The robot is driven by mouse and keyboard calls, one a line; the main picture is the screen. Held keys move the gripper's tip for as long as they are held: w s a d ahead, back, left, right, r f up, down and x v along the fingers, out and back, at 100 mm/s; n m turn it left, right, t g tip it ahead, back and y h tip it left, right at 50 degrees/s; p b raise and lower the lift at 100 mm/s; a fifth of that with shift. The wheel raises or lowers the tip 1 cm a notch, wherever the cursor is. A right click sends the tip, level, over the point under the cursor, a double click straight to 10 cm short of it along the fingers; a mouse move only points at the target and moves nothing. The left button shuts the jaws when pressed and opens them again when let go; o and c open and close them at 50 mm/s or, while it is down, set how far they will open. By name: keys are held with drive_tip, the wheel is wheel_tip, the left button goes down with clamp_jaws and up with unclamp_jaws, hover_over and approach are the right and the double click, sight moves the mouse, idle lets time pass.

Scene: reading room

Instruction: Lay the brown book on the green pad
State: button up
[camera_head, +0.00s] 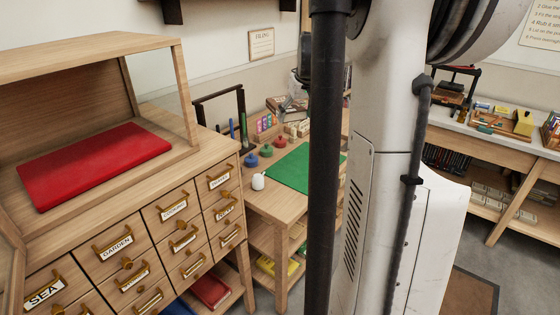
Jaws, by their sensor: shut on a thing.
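The green pad (302,168) lies flat on a low wooden table, and its right part is hidden behind my own black tube and white column. My gripper (299,92) shows only in part, small and dark, just left of the black tube, above the far end of that table. It is shut on what looks like the brown book (279,102), a small brown shape beyond the pad in the picture. The fingers and most of the book's outline are too small to make out. No book shows on the visible part of the pad.
A drawer cabinet (150,210) with a red pad (95,160) stands at left. A workbench (495,130) stands at right.

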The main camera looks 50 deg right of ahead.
drive_tip(key=w+d+f+n+y+b, duration=0.1)
drive_tip(key=w+d+f+n+b, duration=0.2)
drive_tip(key=f, duration=0.8)
drive_tip(key=w+d+f+n+y+b, duration=0.1)
drive_tip(key=w+d+f+n, duration=0.35)
drive_tip(key=f, duration=0.65)
drive_tip(key=m, duration=0.2)
hover_over(314, 174)
drive_tip(key=s, duration=0.1)
drive_tip(key=shift+n, duration=0.25)
wheel_tip(314, 174, down, 7)
drive_tip(key=shift+s+d+b, duration=0.1)
drive_tip(key=shift+s+b, duration=0.05)
drive_tip(key=shift+b, duration=0.3)
drive_tip(key=shift+f, duration=2)
drive_tip(key=shift+f+b, duration=0.15)
drive_tip(key=shift+b, duration=0.15)
drive_tip(key=o, duration=1.4)
